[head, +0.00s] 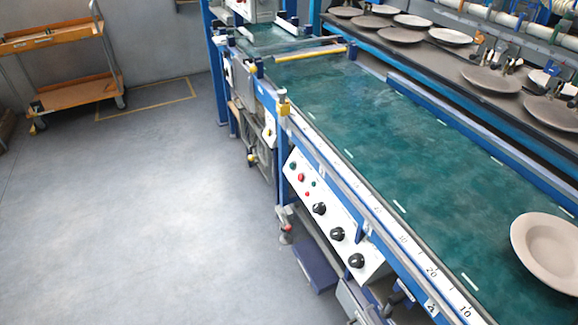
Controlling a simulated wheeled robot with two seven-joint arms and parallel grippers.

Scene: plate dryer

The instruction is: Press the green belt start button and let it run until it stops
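A white control panel (333,217) is on the near side of the conveyor, below its edge. At its upper left end are small buttons: a red button (301,177), a small green button (313,184) and a dark greenish one (293,166). I cannot tell from their size which one is the belt start button. Several black knobs (338,234) run along the rest of the panel. The green belt (380,130) stretches from the far left to the near right. A pale plate (548,250) lies on it at the right edge. Neither of my grippers is in view.
A rack (440,62) behind the belt carries several plates. An orange trolley (70,75) stands at the far left. A blue box (315,265) sits under the panel. The grey floor (160,210) left of the conveyor is clear.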

